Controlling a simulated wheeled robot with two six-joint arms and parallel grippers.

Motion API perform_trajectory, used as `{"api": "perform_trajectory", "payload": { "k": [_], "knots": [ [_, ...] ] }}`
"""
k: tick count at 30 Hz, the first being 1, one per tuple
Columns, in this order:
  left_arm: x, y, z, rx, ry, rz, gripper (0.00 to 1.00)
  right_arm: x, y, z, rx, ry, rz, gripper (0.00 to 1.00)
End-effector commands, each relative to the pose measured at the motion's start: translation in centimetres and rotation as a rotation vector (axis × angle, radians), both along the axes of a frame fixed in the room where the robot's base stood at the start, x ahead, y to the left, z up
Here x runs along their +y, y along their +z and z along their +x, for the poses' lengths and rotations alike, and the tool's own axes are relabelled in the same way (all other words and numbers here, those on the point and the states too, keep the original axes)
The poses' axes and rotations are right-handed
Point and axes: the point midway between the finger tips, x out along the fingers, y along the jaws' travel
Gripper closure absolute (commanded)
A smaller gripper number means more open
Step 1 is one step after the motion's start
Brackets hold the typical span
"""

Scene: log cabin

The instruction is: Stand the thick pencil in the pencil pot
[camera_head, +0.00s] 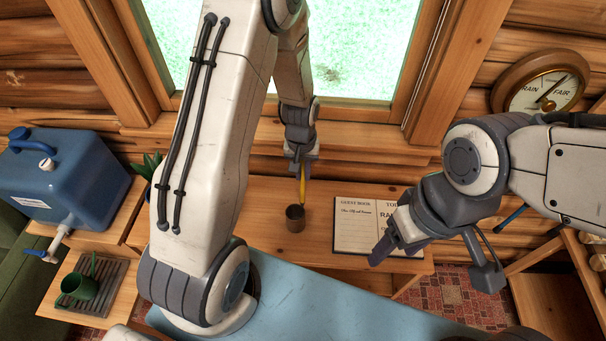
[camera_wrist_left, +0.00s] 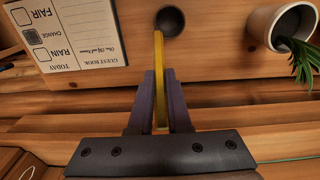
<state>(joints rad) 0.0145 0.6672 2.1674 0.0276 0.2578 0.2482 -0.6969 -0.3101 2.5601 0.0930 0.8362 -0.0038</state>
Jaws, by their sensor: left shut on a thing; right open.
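My left gripper (camera_head: 302,156) is shut on the thick yellow pencil (camera_head: 302,185), which hangs down from the fingers. The brown pencil pot (camera_head: 295,218) stands on the wooden desk below it. In the left wrist view the pencil (camera_wrist_left: 158,80) runs from between the fingers (camera_wrist_left: 158,103) towards the pot (camera_wrist_left: 170,21), and its tip overlaps the pot's near rim. I cannot tell whether the tip is above the rim or inside. My right gripper (camera_head: 378,250) is at the front right of the desk, over the guest book, away from the pot; its fingers are mostly hidden.
An open guest book (camera_head: 358,222) lies on the desk (camera_head: 250,195) right of the pot. A potted plant (camera_wrist_left: 285,27) stands on the other side. A window is behind the desk.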

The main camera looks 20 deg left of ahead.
Motion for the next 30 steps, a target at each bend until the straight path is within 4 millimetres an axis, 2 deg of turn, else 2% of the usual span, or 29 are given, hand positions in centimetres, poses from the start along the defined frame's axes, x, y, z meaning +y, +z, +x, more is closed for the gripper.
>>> {"api": "perform_trajectory", "payload": {
  "k": [1, 6, 29, 30],
  "knots": [
    [0.0, -0.6, -0.1, 0.005, 0.0, 0.0, 1.0, 0.0, 0.6, 0.0, 0.0, 0.001, 0.0, 0.34],
    [0.0, -2.1, 0.0, 0.001, 0.001, 0.0, 1.0, 0.0, 1.0, 0.0, 0.0, 0.002, 0.0, 0.34],
    [0.0, -3.4, 0.0, -0.001, 0.002, 0.0, 1.0, 0.0, 0.0, 0.0, 0.0, -0.001, 0.0, 0.34],
    [0.0, -3.4, 0.0, -0.001, 0.002, 0.0, 0.72, 0.0, 0.0, 0.0, 0.0, -0.001, 0.0, 0.34]
  ]
}}
